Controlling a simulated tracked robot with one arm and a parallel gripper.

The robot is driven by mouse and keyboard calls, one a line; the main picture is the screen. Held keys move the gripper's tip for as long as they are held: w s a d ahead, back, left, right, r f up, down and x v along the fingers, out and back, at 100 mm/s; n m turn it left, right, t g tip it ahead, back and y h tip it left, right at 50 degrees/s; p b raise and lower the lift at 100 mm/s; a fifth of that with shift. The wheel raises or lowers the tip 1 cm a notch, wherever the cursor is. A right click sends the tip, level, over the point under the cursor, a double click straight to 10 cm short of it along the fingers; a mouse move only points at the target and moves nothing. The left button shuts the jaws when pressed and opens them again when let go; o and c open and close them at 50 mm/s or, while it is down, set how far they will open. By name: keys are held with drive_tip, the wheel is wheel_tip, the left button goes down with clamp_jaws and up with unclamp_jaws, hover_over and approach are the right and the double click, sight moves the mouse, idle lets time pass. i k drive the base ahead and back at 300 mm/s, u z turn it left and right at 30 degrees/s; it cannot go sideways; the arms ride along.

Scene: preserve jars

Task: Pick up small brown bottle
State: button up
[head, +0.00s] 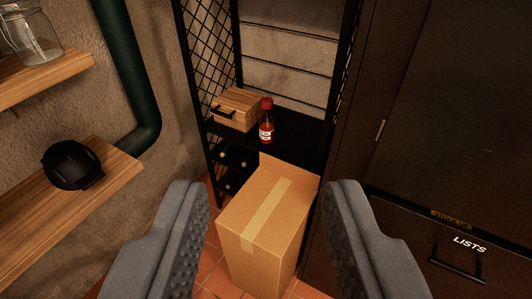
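A small bottle (266,126) with reddish-brown contents, a red cap and a pale label stands upright on a black shelf (295,140) of a metal rack. It is ahead of my gripper, near the middle of the picture. My gripper (265,205) is open, with its two grey padded fingers wide apart in the foreground. Nothing is held between them. The bottle is well beyond the fingertips and not touched.
A wooden box (237,108) with a dark handle sits left of the bottle. A taped cardboard box (264,218) stands below, in front of the shelf. Wooden wall shelves (90,190) are at left, a dark cabinet (440,120) at right. The rack's mesh side (208,60) borders the shelf.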

sight(267, 124)
drive_tip(key=z, duration=0.1)
drive_tip(key=k, duration=0.4)
drive_tip(key=u, duration=0.45)
drive_tip(key=i, duration=2)
drive_tip(key=z, duration=0.6)
